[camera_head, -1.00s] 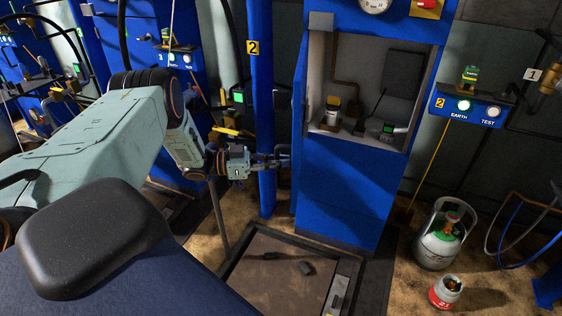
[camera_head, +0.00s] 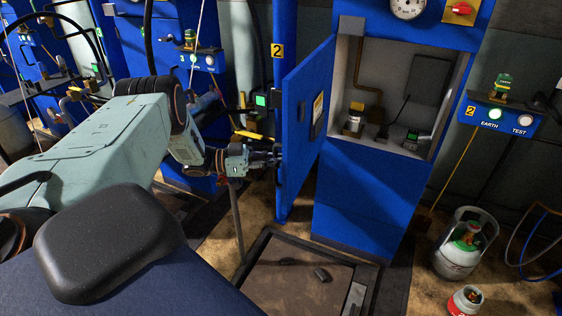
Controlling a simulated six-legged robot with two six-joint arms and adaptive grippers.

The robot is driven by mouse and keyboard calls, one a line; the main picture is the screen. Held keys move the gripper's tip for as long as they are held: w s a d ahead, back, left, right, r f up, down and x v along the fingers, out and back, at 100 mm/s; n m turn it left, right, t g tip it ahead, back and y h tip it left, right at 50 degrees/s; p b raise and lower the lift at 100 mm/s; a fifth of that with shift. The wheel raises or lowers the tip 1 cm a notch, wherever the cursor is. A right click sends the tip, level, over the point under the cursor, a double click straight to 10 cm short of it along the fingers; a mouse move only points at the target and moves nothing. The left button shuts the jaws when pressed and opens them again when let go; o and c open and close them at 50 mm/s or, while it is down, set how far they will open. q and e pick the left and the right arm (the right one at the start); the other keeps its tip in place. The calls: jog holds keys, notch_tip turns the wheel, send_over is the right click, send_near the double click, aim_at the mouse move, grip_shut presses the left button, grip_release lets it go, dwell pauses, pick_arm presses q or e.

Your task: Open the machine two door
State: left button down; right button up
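The machine two cabinet (camera_head: 360,195) is blue, with a grey interior in full view. Its blue door (camera_head: 298,150) stands open, swung out to the left of the opening, its inner face partly seen. My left gripper (camera_head: 272,157) is at the door's free left edge, about halfway up. Its fingertips overlap or meet that edge; I cannot tell whether they touch it or how far apart they are. My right gripper is not in view.
Inside the cabinet are a small jar (camera_head: 354,122) and a dark box. Gas cylinders (camera_head: 458,255) stand on the floor at right. A framed floor plate (camera_head: 285,280) lies in front. An EARTH/TEST panel (camera_head: 500,115) is right of the cabinet. Other blue machines (camera_head: 160,60) stand at left.

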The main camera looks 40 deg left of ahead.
pick_arm(q)
jog(key=shift+s+a+f, duration=0.25)
jog(key=shift+s+a, duration=0.15)
jog(key=shift+a, duration=0.35)
jog(key=c, duration=1.4)
grip_release()
jog(key=shift+s+r, duration=0.1)
jog(key=shift+r, duration=0.1)
jog(key=shift+c, duration=0.2)
jog(key=shift+o, duration=0.3)
jog(key=shift+w, duration=0.25)
jog(key=shift+a, duration=0.1)
jog(key=v, duration=1.2)
